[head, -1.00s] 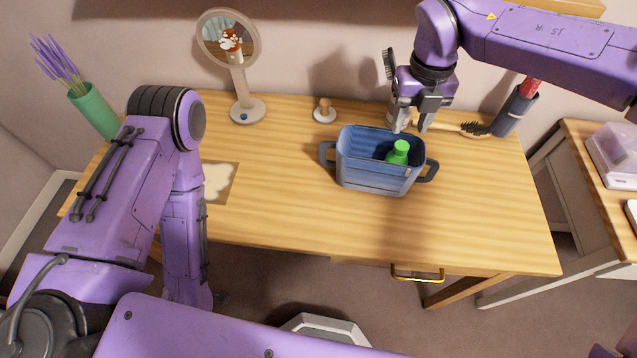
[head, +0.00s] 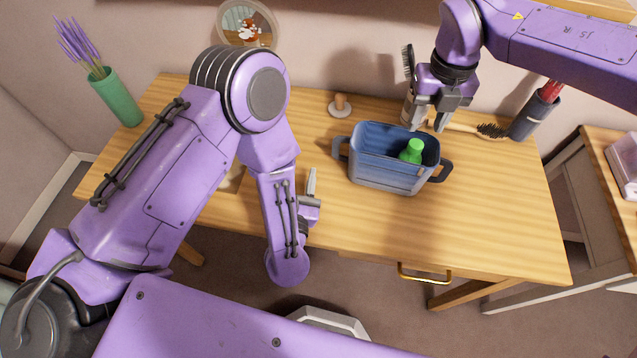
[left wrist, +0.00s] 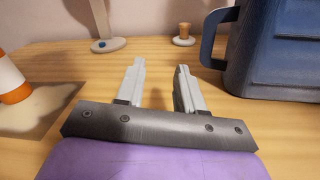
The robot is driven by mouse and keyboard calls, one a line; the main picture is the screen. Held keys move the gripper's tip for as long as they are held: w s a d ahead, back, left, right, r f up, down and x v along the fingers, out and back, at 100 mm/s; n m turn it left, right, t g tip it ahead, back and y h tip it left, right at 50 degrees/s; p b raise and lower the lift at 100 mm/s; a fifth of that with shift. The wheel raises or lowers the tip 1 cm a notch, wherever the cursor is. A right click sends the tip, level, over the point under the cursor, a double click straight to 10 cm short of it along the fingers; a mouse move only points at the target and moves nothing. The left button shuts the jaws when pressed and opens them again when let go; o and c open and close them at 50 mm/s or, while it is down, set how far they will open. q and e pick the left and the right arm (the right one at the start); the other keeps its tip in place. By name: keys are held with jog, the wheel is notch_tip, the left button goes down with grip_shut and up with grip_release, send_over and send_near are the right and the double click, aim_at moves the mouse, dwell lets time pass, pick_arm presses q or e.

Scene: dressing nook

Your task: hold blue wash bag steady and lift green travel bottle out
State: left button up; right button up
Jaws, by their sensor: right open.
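The blue wash bag (head: 382,175) stands upright and open on the wooden table, with a dark handle at each side. The green travel bottle (head: 412,151) stands inside it towards the right, its cap and shoulder showing and its lower part hidden. My right gripper (head: 426,125) is open and empty, just behind and above the bag's back right rim. My left gripper (head: 312,184) is left of the bag, low over the table and apart from it. In the left wrist view its two fingers (left wrist: 157,80) are spread with nothing between them, and the bag (left wrist: 275,55) is at the right.
A round mirror (head: 247,25), a wooden knob on a white base (head: 340,106) and a green vase (head: 117,97) stand towards the back and left. A hairbrush (head: 490,131) and a dark cup (head: 535,115) are at the back right. The table right of the bag is clear.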

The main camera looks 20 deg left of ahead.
aim_at(335, 154)
pick_arm(q)
jog(key=d+h, duration=0.1)
jog(key=d, duration=0.2)
jog(key=s+d+h, duration=0.1)
jog(key=d, duration=0.1)
jog(key=shift+f+n+h, duration=0.1)
jog(key=shift+n+h, duration=0.2)
jog(key=shift+w+d, duration=0.15)
jog(key=shift+d, duration=0.2)
jog(key=w, duration=1)
jog(key=shift+w, duration=0.15)
grip_shut()
pick_arm(e)
jog(key=o, duration=0.3)
jog(key=shift+f, duration=0.1)
jog(key=shift+o, duration=0.2)
jog(key=shift+s+d+f, duration=0.1)
jog(key=shift+d+f, duration=0.05)
jog(key=shift+f, duration=0.2)
notch_tip(335, 154, down, 12)
jog(key=shift+r, duration=0.1)
